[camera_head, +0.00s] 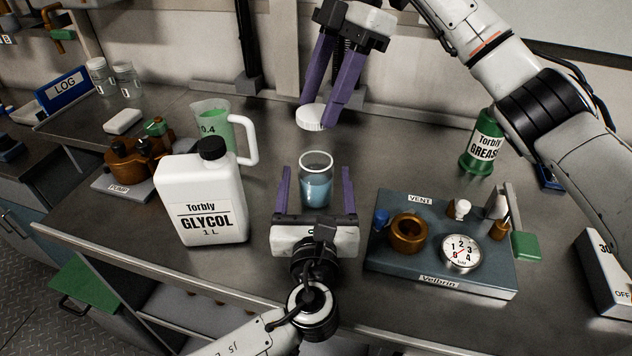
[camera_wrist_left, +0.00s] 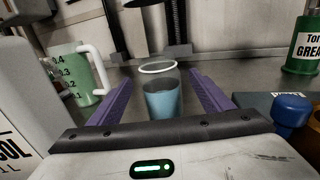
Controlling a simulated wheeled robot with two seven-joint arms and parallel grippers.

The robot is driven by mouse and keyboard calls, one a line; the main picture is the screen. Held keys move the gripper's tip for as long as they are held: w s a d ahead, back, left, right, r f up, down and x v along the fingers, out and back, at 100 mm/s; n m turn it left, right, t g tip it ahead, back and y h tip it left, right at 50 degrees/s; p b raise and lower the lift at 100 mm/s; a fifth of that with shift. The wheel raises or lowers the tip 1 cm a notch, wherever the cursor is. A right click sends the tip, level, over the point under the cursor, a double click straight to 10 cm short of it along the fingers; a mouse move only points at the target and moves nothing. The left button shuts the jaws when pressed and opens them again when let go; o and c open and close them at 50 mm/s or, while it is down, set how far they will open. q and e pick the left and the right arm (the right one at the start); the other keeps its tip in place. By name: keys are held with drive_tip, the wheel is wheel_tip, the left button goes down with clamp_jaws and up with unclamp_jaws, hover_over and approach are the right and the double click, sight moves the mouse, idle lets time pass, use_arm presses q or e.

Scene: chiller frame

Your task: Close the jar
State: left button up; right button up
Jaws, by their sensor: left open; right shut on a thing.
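A clear jar (camera_head: 316,183) with blue liquid in it stands upright and uncovered on the bench. It also shows in the left wrist view (camera_wrist_left: 163,98). My left gripper (camera_head: 315,174) is low at the bench, open, with one purple finger on each side of the jar and gaps between. My right gripper (camera_head: 325,104) comes down from above, shut on a white round lid (camera_head: 311,117). The lid is held in the air, behind and above the jar, apart from it. In the left wrist view a dark shape at the top edge is only partly visible.
A white glycol jug (camera_head: 202,200) and a green measuring jug (camera_head: 217,130) stand to the left of the jar. A valve block with a gauge (camera_head: 440,245) lies close on the right. A green grease can (camera_head: 482,145) stands farther right.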

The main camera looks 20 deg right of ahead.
use_arm(q)
drive_tip(key=shift+w, duration=0.1)
drive_tip(key=shift+c, duration=0.3)
drive_tip(key=c, duration=1.5)
use_arm(e)
drive_tip(key=shift+d+f, duration=0.1)
drive_tip(key=shift+f, duration=2.35)
drive_tip(key=shift+f, duration=0.9)
drive_tip(key=shift+f, duration=0.55)
